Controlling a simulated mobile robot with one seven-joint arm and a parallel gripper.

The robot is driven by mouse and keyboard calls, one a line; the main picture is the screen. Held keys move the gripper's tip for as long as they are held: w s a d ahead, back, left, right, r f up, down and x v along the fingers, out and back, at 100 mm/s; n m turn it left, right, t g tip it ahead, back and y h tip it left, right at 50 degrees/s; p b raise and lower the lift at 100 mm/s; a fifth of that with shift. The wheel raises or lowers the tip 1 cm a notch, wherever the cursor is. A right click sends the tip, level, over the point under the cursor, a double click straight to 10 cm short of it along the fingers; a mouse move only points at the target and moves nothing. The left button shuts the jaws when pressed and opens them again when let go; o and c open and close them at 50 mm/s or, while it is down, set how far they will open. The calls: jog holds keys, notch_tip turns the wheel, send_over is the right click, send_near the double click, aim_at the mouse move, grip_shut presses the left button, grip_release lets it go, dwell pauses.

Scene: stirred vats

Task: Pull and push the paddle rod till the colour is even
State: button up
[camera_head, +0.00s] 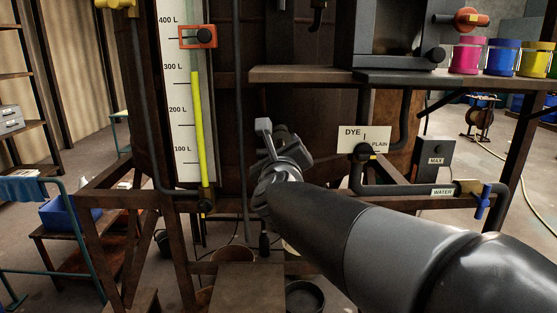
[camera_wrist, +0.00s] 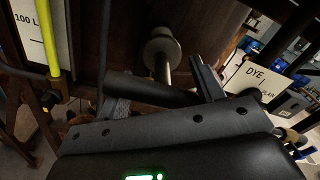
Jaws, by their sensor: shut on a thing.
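In the wrist view a dark crossbar handle (camera_wrist: 150,90) lies between the fingers of my gripper (camera_wrist: 160,92). My gripper is shut on this handle. A pale metal paddle rod (camera_wrist: 166,70) runs from the handle to a round grey collar (camera_wrist: 161,46) on the brown vat wall (camera_wrist: 205,30). A short length of rod shows between the handle and the collar. In the head view my gripper (camera_head: 283,143) is in front of the vat (camera_head: 225,70), and my arm hides the handle and rod. The colour inside the vat cannot be seen.
A level gauge (camera_head: 181,85) with a yellow column stands left of my gripper. A DYE plate (camera_head: 352,134) and a water pipe with a blue valve (camera_head: 483,203) are to the right. A shelf (camera_head: 300,75) overhangs on the right, with pink, blue and yellow pots (camera_head: 467,57).

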aim_at(279, 138)
jog(key=w, duration=0.5)
jog(key=shift+w, duration=0.35)
jog(key=shift+w+r, duration=0.1)
jog(key=shift+w, duration=0.15)
jog(key=o, duration=1.3)
jog(key=shift+w, duration=0.1)
jog(key=s, duration=1.1)
